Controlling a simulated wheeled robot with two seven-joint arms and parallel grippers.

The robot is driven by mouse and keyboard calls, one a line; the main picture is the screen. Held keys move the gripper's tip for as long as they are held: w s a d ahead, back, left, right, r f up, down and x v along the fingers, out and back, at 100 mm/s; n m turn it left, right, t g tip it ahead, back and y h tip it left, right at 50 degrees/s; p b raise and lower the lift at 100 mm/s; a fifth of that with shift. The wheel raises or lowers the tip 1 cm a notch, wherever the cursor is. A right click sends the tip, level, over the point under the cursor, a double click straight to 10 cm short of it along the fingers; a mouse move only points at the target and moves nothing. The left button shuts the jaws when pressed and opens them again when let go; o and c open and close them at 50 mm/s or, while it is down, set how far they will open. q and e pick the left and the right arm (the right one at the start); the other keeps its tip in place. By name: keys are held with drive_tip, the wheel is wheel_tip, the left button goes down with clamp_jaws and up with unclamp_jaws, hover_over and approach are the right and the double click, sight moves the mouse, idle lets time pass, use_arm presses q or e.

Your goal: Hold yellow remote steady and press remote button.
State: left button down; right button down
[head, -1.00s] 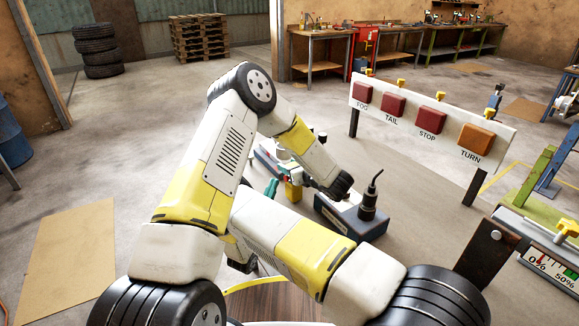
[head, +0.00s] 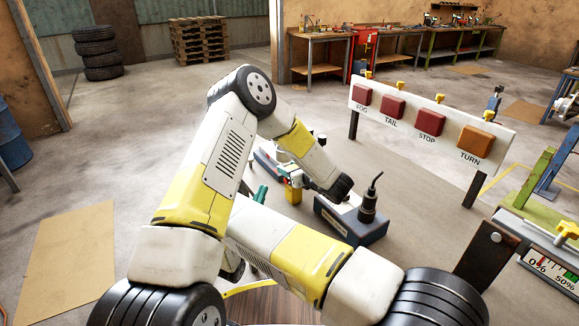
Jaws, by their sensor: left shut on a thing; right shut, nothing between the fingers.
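The yellow remote (head: 293,192) shows as a small yellow block in the middle of the head view, left of a dark blue box. My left gripper (head: 291,178) is shut on it and holds it from above; the fingers are small and partly covered. The remote's button cannot be made out. My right gripper (head: 261,194), with green fingertips, is just left of the remote with a small gap. It is shut with nothing between its fingers, and my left arm hides most of it.
A dark blue box (head: 352,228) with a black upright post stands right of the remote. Behind it is a white lamp board (head: 408,125) marked FOG, TAIL, STOP and TURN. A gauge (head: 553,270) and green frame stand at right. The floor at left is mostly clear.

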use_arm(q)
drive_tip(key=c, duration=0.7)
unclamp_jaws()
drive_tip(key=shift+c, duration=0.2)
